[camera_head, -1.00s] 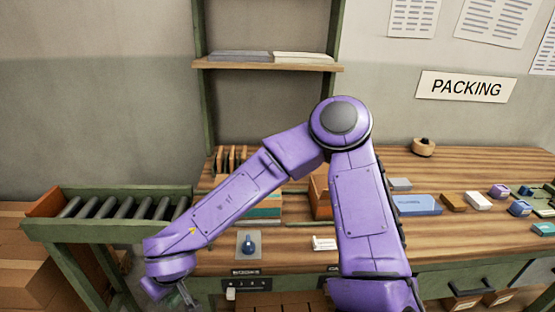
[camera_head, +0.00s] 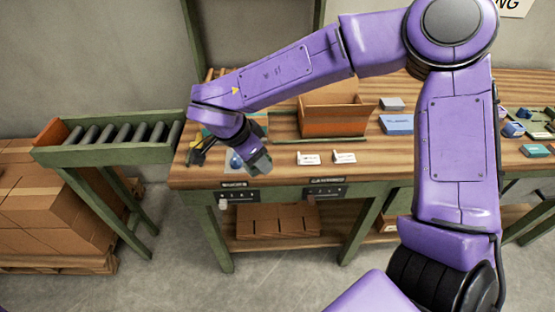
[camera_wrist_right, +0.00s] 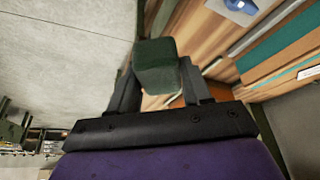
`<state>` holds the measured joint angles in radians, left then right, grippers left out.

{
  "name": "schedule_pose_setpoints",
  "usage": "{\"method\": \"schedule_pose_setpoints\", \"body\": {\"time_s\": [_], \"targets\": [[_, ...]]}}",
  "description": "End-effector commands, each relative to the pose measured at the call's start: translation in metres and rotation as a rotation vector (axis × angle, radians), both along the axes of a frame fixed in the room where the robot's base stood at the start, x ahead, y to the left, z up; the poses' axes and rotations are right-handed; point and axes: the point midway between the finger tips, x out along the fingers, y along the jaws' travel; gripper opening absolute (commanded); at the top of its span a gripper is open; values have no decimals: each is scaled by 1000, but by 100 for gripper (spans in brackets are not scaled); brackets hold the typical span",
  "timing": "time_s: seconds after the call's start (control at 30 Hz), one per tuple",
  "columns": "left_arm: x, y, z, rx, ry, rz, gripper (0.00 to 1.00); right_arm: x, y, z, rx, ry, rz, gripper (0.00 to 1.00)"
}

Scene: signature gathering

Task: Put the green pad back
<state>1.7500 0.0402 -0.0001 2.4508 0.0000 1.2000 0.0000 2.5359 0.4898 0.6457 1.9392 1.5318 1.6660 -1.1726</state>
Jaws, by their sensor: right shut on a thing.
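My right gripper (camera_head: 250,150) is shut on the green pad (camera_head: 260,163), a small dark green block, near the left front edge of the workbench. In the right wrist view the green pad (camera_wrist_right: 156,66) sits between the fingers of my right gripper (camera_wrist_right: 158,85), above the bench top. The blue knob on a pale plate (camera_head: 235,161) lies on the bench just left of the pad in the head view; it also shows in the wrist view (camera_wrist_right: 241,6). My left gripper is not in view.
An open cardboard box (camera_head: 335,118) stands on the bench (camera_head: 290,178), with two white cards (camera_head: 309,158) before it. Blue boxes and small items lie to the right.

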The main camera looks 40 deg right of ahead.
Motion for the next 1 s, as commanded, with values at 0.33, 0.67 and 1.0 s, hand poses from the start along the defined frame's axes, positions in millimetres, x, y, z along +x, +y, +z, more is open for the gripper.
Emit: {"method": "schedule_pose_setpoints", "body": {"time_s": [0.33,0.67,1.0], "targets": [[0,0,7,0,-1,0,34,-20,9,35,4,2,-599,24],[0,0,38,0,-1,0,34,35,-62,-9,1,5,-601,24],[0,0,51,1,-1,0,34,62,-95,-62,1,2,-597,24]]}}
